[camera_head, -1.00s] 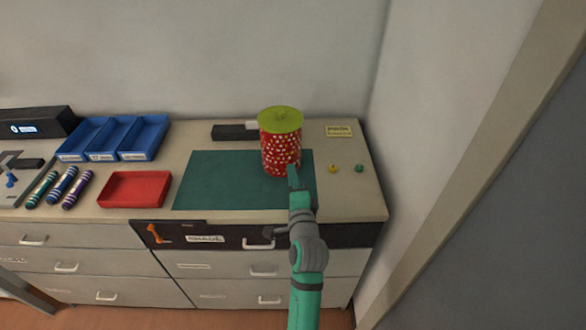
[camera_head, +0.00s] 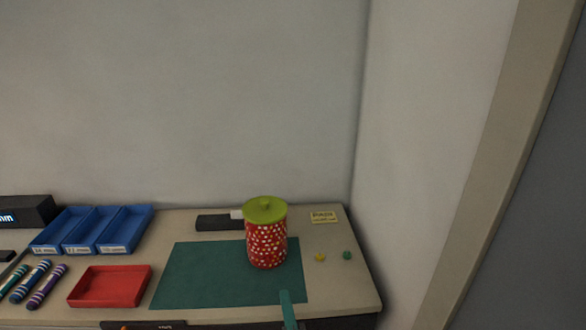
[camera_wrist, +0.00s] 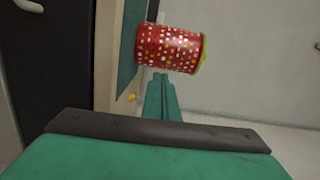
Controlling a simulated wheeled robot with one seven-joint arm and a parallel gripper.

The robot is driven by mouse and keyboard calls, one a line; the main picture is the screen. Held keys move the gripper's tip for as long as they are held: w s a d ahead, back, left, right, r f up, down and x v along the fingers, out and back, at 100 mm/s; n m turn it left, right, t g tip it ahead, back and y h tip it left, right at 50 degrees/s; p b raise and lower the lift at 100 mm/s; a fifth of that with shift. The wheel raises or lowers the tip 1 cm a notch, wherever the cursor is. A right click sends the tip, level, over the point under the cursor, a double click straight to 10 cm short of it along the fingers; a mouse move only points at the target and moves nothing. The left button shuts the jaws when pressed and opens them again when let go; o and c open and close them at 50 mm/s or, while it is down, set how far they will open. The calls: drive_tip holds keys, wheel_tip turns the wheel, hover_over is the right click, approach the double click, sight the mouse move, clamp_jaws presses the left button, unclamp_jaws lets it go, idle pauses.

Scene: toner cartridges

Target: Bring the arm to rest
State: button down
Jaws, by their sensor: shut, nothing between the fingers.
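My gripper (camera_head: 287,298) shows at the bottom of the head view, in front of the green mat's near edge; most of my arm is out of the frame. Its fingers are together and empty, and they also show in the wrist view (camera_wrist: 162,92). A red canister with white dots and a green lid (camera_head: 266,240) stands upright on the green mat (camera_head: 200,275), beyond my gripper. In the wrist view the canister (camera_wrist: 168,47) appears lying sideways, just past the fingertips. I cannot tell the exact gap between them.
A red tray (camera_head: 110,287), blue bins (camera_head: 93,231) and several striped cartridges (camera_head: 30,281) are on the left of the counter. A dark eraser-like block (camera_head: 215,222), a yellow knob (camera_head: 320,257), a green knob (camera_head: 347,255) and a label (camera_head: 323,217) are near the canister. A wall closes the right side.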

drive_tip(key=s+d+f+n+g+h, duration=0.1)
drive_tip(key=s+f+n+h, duration=0.15)
drive_tip(key=s+f, duration=0.6)
drive_tip(key=s+d+f+n+h, duration=0.15)
drive_tip(key=s+f+n, duration=0.3)
drive_tip(key=s, duration=0.65)
drive_tip(key=s+n+g, duration=0.1)
drive_tip(key=s+n, duration=0.7)
drive_tip(key=s, duration=1)
drive_tip(key=shift+s+a+r, duration=0.15)
drive_tip(key=shift+s+a, duration=0.1)
drive_tip(key=shift+s, duration=0.05)
